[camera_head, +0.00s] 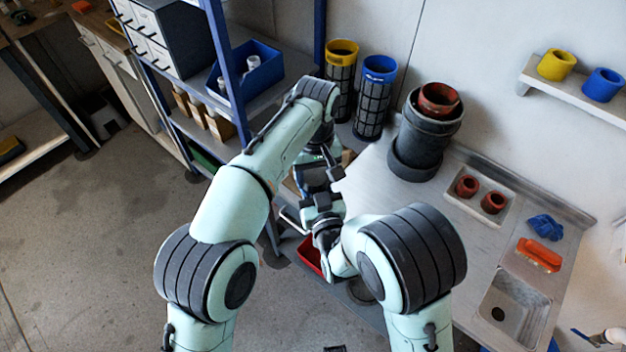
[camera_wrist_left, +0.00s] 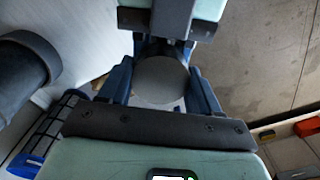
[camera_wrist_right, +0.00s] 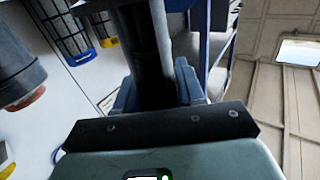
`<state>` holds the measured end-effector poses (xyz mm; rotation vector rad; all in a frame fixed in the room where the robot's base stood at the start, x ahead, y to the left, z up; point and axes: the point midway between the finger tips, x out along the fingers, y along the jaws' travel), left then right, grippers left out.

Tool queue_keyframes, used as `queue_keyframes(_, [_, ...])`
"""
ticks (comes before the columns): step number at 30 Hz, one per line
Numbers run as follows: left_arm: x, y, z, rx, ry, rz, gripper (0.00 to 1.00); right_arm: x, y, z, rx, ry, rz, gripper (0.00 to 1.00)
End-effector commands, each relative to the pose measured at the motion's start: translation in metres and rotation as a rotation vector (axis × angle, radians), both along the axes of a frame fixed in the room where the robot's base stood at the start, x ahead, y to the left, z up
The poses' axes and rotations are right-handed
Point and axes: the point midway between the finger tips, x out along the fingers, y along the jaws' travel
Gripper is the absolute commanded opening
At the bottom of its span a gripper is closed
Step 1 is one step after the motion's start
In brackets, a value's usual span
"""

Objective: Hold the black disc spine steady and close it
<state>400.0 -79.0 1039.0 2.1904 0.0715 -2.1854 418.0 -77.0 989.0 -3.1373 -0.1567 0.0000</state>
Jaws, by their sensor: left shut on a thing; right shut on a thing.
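My left gripper (camera_head: 320,175) and right gripper (camera_head: 322,208) are close together, one above the other, left of the steel counter. In the left wrist view, the left fingers (camera_wrist_left: 162,88) are on either side of a round grey end face, apparently an end of the disc spine (camera_wrist_left: 160,80). In the right wrist view, the right fingers (camera_wrist_right: 156,90) close around a black upright body, apparently the black disc spine (camera_wrist_right: 150,65). The grippers and arms hide most of it in the head view, so I cannot tell whether its parts meet.
A dark reactor vessel (camera_head: 424,135) with a red-brown ring stands on the counter (camera_head: 385,185). Yellow-capped (camera_head: 341,80) and blue-capped (camera_head: 375,97) mesh cylinders stand behind. A blue-posted shelf (camera_head: 285,75) is close to the left arm. A red tray (camera_head: 309,256) lies below the grippers.

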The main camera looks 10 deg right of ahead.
Motion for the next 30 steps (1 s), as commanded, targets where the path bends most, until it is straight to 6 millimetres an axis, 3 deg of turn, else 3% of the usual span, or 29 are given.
queue_keyframes(3, [0.0002,0.0005,-0.0002,-0.002,0.002,-0.255,0.26,0.0003,0.0002,0.0008,0.001,-0.002,0.0,0.0])
queue_keyframes(9, [-0.0003,0.0001,-0.0003,0.0,0.002,-0.551,0.26,0.0003,0.0002,0.0008,0.001,-0.003,0.0,0.0])
queue_keyframes(20, [-0.0003,0.0,-0.0002,0.001,0.001,-0.6,0.26,0.0003,0.0001,0.0009,0.001,-0.003,0.0,0.0])
queue_keyframes(21, [-0.0003,0.0,-0.0002,0.001,0.001,-0.599,0.76,0.0003,0.0001,0.0009,0.001,-0.003,0.0,0.0])
queue_keyframes(22, [-0.0003,0.0,-0.0002,0.001,0.001,-0.599,0.85,0.0003,0.0001,0.0009,0.001,-0.003,0.0,0.0])
queue_keyframes(30, [-0.0012,-0.0011,-0.0002,-0.001,0.003,-0.6,0.88,0.0004,0.0007,0.001,0.001,-0.003,0.002,0.0])
